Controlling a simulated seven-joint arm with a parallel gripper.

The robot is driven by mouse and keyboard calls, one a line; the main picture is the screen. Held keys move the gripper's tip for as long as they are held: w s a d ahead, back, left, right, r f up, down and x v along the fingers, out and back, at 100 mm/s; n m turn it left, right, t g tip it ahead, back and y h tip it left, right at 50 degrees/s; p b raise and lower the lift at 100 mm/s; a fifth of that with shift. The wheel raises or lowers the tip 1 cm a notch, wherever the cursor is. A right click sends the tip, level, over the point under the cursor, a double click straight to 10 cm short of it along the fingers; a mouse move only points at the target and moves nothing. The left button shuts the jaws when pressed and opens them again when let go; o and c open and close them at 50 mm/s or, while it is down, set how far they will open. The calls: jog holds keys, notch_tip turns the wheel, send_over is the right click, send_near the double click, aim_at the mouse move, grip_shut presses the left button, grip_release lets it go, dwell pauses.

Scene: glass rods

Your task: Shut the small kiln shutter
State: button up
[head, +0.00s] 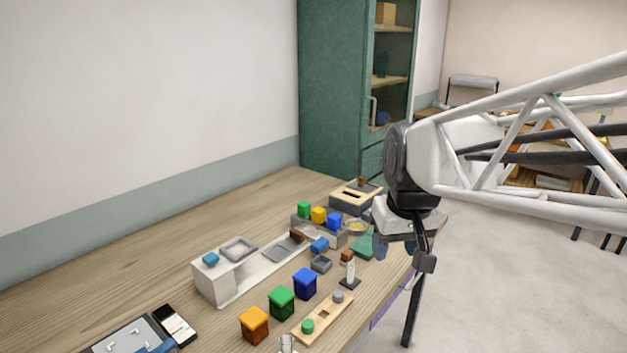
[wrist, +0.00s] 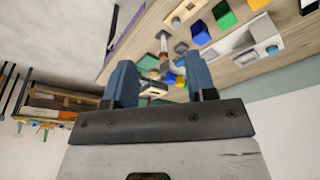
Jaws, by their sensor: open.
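I cannot tell for certain which part is the small kiln shutter. One candidate is a grey plate (head: 285,249) with a brown block beside it, on a low white unit (head: 212,285) in the middle of the table. Another is a grey box with a pale slotted top (head: 350,197) and a brown knob (head: 362,181) at the far end. My gripper (head: 394,245) is over the table's right edge, near the far end, apart from both. In the wrist view my gripper (wrist: 161,82) shows two blue fingers spread apart with nothing between them.
Orange (head: 254,325), green (head: 281,303) and blue (head: 305,284) lidded boxes stand along the front. A wooden strip with pegs (head: 323,320) lies beside them. Small coloured blocks (head: 318,215) sit in a grey holder. The table (head: 130,270) is clear along the wall.

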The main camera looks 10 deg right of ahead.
jog(key=w+d+r+n, duration=0.1)
jog(key=w+r, duration=0.2)
jog(key=w, duration=0.9)
jog(key=w+d+r+n, duration=0.1)
jog(key=w+r, duration=0.2)
jog(key=w, duration=0.8)
jog(key=n+y, duration=0.3)
jog(key=n, duration=0.3)
send_over(362, 176)
jog(key=s+d, duration=0.2)
jog(key=shift+t, duration=0.3)
jog(key=f, duration=2.4)
jog(key=shift+w+a+f, duration=0.1)
jog(key=shift+w+a, duration=0.1)
jog(key=shift+x, duration=3.9)
